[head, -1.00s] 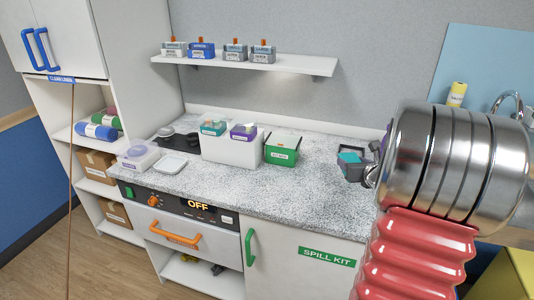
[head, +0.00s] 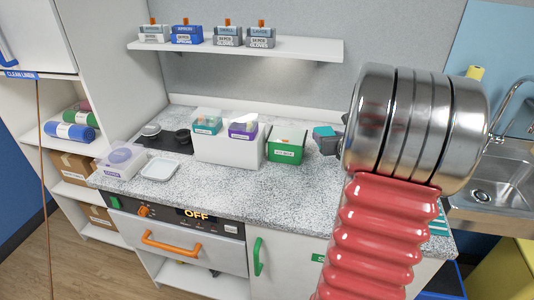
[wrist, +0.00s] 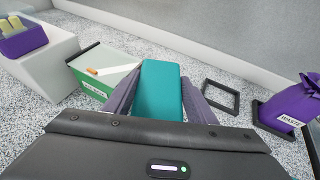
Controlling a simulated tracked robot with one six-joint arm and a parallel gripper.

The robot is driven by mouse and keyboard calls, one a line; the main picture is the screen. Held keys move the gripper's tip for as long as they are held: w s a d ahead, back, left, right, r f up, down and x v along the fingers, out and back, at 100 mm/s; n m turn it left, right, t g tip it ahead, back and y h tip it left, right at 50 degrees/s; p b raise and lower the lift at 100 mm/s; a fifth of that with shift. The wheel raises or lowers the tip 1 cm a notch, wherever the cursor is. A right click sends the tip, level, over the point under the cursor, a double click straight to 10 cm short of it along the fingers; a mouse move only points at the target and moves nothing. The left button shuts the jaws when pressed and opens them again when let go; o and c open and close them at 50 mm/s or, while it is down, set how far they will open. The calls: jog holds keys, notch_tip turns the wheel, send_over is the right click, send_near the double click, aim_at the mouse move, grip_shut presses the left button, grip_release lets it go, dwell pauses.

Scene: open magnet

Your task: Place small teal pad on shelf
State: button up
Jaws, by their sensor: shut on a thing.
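My gripper (head: 330,140) is shut on the small teal pad (wrist: 158,92). The pad sits between both fingers in the wrist view, and its teal top (head: 323,131) shows at the gripper's end in the head view. My gripper is above the counter, to the right of the green box (head: 287,144). My arm hides much of the counter's right side. A white wall shelf (head: 290,46) is up on the back wall, with several small labelled boxes on it. A cubby unit at the left also has shelves (head: 75,142).
A white bin (head: 226,151) holding teal and purple containers stands left of the green box. A clear lidded box (head: 121,161) and a white dish (head: 160,169) are farther left. A dark square frame (wrist: 221,95) and a purple waste bag (wrist: 287,106) lie right of the pad.

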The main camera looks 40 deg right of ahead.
jog(key=shift+s, duration=0.1)
jog(key=shift+f, duration=0.2)
send_over(324, 169)
jog(key=shift+f, duration=2.95)
jog(key=shift+f, duration=0.1)
jog(key=shift+f, duration=1.75)
jog(key=shift+f, duration=0.1)
jog(key=o, duration=1.1)
jog(key=shift+c, duration=0.2)
